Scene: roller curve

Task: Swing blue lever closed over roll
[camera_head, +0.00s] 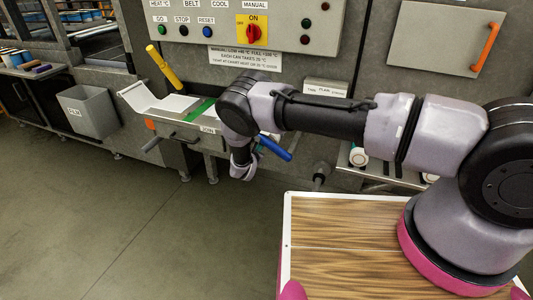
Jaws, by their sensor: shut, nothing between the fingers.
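The blue lever (275,148) sticks out from the machine front, just right of my wrist, and slants down to the right. Its upper left end is hidden behind my arm. My arm reaches left across the machine and bends down at the wrist, close beside the lever. My gripper's fingers are hidden behind the wrist, so I cannot tell whether they touch the lever. I cannot make out a roll under the lever. White roll-like ends (359,157) show lower right of the lever.
A control panel (225,22) with a red knob is above. A grey bin (90,112) is at left. The floor (150,220) in front is clear.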

